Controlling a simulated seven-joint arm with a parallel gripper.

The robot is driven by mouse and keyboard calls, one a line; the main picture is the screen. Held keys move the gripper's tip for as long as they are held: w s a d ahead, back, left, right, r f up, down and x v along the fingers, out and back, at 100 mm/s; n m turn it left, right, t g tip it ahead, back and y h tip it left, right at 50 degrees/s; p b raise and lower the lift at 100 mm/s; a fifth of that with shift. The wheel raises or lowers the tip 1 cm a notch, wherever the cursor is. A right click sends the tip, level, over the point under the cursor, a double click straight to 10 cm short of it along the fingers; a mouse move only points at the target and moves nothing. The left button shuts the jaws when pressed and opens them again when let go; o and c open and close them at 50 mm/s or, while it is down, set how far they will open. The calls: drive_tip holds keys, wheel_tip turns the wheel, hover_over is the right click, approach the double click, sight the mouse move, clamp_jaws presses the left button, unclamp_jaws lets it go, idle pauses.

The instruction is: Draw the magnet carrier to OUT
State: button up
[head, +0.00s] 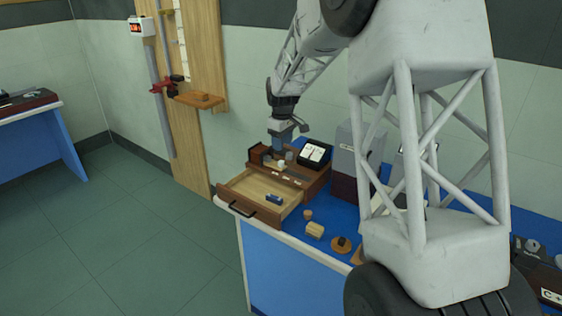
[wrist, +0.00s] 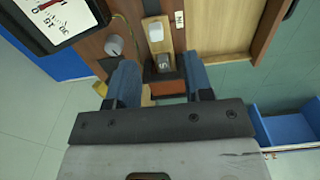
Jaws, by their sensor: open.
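In the wrist view, a pale wooden slide (wrist: 154,47) with a white round peg (wrist: 155,32) and a dark grey block marked S lies in a dark slot; this looks like the magnet carrier. An IN label (wrist: 180,20) sits beside it. My gripper (wrist: 160,72) is open, its blue-grey fingers on either side of the block end. I cannot tell whether they touch it. No OUT label is readable. In the head view, my gripper (head: 279,152) is low over the back of the wooden instrument box (head: 311,184), hiding part of it.
The box's drawer (head: 240,206) is open toward the front, with a blue item (head: 274,198) inside. A dial meter (head: 314,152) stands on the box beside my gripper. Grey cases (head: 350,150) stand to the right. Small wooden pieces (head: 315,230) lie on the blue bench top.

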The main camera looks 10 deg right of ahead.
sight(281, 161)
drive_tip(key=shift+w+a+f, duration=0.1)
drive_tip(key=shift+w+f, duration=0.4)
drive_tip(key=shift+w, duration=0.2)
drive_tip(key=shift+f, duration=0.15)
drive_tip(key=shift+f, duration=3.8)
clamp_jaws()
